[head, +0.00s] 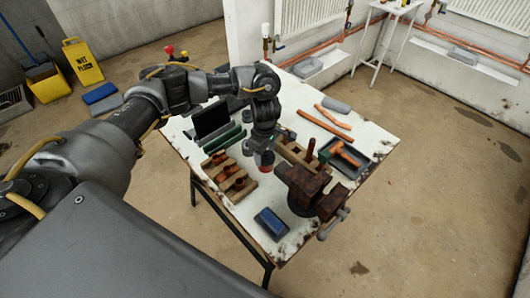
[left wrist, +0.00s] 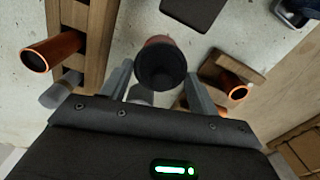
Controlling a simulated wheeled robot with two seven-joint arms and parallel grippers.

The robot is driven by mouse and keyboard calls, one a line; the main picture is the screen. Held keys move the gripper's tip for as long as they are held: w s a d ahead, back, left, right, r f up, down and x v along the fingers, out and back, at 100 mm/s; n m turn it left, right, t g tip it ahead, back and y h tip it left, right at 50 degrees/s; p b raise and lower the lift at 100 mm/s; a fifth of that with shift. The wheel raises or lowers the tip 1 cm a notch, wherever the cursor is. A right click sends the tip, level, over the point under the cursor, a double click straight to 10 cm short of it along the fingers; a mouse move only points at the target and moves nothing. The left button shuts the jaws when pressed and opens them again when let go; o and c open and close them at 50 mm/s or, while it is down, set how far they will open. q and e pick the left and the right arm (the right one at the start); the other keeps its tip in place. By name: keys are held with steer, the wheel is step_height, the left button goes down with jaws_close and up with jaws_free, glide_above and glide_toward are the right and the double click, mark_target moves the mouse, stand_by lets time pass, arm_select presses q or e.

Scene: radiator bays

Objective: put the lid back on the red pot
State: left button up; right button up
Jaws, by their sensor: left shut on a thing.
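My left gripper (head: 265,146) points down over the middle of the workbench. In the left wrist view its two fingers (left wrist: 158,88) stand on either side of a dark round piece (left wrist: 162,68), which looks like the lid, and are shut on it. A small red pot (head: 266,157) shows just below the fingertips in the head view. Its reddish side (left wrist: 158,41) also shows beyond the dark piece in the left wrist view. I cannot tell whether lid and pot touch. My right gripper is not in view.
A wooden block with copper pipe pieces (head: 230,178) stands left of the gripper. A rusty vise (head: 312,187) is close on the right, with a blue box (head: 271,223) at the front. A dark tray (head: 344,157) holds an orange-handled tool. Bare bench top (head: 361,120) lies at the right.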

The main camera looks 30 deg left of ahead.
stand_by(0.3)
arm_select(q)
steer(key=o, duration=1.3)
steer(key=shift+o, duration=0.2)
steer(key=shift+r+p, duration=2.7)
steer(key=shift+r, duration=0.85)
jaws_close()
steer(key=shift+f, duration=0.3)
